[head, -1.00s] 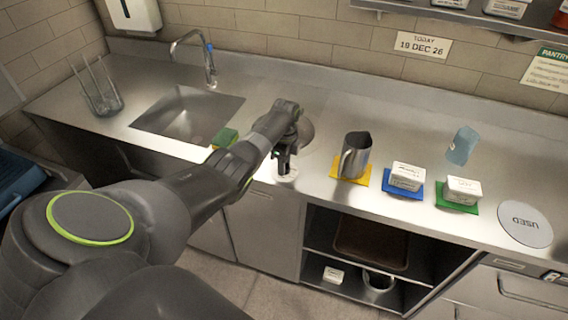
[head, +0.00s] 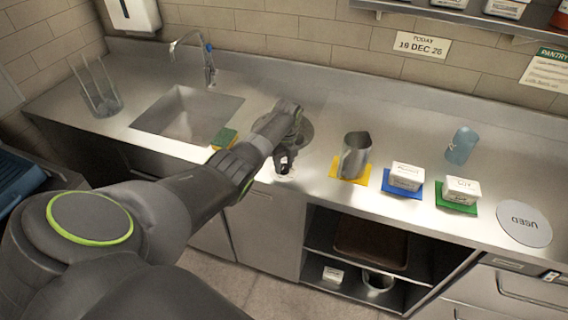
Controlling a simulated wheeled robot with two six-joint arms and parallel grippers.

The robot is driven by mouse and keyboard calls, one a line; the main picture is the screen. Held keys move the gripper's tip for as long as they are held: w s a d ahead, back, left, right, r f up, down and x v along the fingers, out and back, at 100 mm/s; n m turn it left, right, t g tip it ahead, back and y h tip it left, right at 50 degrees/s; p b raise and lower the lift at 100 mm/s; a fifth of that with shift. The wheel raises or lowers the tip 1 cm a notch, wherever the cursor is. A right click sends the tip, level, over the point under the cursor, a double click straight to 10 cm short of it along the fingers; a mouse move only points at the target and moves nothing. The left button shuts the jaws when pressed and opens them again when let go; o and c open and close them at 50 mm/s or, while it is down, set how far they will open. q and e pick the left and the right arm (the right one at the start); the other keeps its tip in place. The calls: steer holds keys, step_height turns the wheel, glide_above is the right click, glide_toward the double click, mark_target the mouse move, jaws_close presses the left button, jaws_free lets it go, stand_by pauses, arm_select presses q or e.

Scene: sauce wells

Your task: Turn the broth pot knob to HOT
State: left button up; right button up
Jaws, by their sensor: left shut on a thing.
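My left gripper (head: 283,168) points down at the counter's front part, just in front of a round grey metal pot top (head: 304,132) set in the counter. It is shut on the knob there, which is mostly hidden by the fingers. A small pale dial patch (head: 284,177) shows beneath the fingertips. Its marks are too small to read, so I cannot tell where the knob points. My forearm covers much of the pot. My right gripper is out of view.
A metal jug (head: 355,155) stands on a yellow mat right of the pot. White labelled tubs stand on a blue mat (head: 387,184) and a green mat (head: 443,198). A green sponge (head: 225,137) lies by the sink (head: 170,118). An open shelf is below.

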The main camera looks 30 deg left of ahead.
mark_target(286, 165)
arm_select(q)
steer(key=shift+w+r, duration=0.1)
steer(key=o, duration=1)
steer(key=shift+c, duration=0.2)
step_height(286, 165, up, 17)
steer(key=shift+w+d+r, duration=0.2)
steer(key=shift+w, duration=0.15)
steer(key=shift+f, duration=0.15)
